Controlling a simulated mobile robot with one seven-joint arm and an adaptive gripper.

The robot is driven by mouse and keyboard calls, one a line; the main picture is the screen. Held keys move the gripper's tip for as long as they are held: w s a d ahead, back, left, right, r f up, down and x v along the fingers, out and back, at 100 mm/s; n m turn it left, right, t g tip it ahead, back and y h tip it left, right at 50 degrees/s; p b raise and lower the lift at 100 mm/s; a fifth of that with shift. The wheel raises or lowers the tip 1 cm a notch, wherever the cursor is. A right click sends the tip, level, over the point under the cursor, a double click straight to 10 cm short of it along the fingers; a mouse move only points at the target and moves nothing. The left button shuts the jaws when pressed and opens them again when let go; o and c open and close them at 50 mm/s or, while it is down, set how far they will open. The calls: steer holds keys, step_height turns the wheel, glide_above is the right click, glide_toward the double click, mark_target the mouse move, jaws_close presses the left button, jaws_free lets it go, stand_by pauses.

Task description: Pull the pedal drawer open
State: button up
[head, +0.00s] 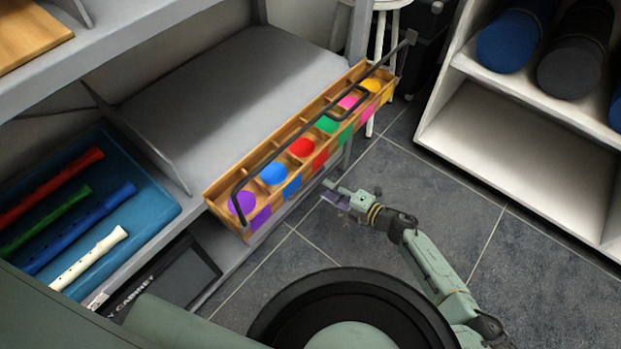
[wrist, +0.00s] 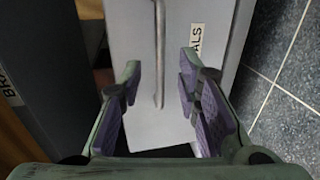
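The pedal drawer (wrist: 185,50) shows in the wrist view as a light grey front. It bears a white label (wrist: 196,39) of which the letters "ALS" can be read. A thin grey bar handle (wrist: 159,60) runs along the front. My gripper (wrist: 160,75) is open, with its purple-padded fingers on either side of the handle in the picture. I see no contact with it, and whether the fingertips reach around it is unclear. In the head view, my gripper (head: 342,196) is low, beside the shelf unit; the drawer front is mostly hidden there.
A wooden tray of coloured pieces (head: 208,196) with a dark rail juts from the shelf above my gripper. A blue tray of recorders (head: 160,205) lies left. A white shelf (head: 480,130) stands right. Tiled floor (head: 440,190) is clear between. A dark panel (wrist: 45,70) borders the drawer.

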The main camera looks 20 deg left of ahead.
mark_target(312, 179)
steer(key=x, duration=0.8)
steer(key=shift+b, duration=0.3)
steer(key=shift+c, duration=0.2)
jaws_close()
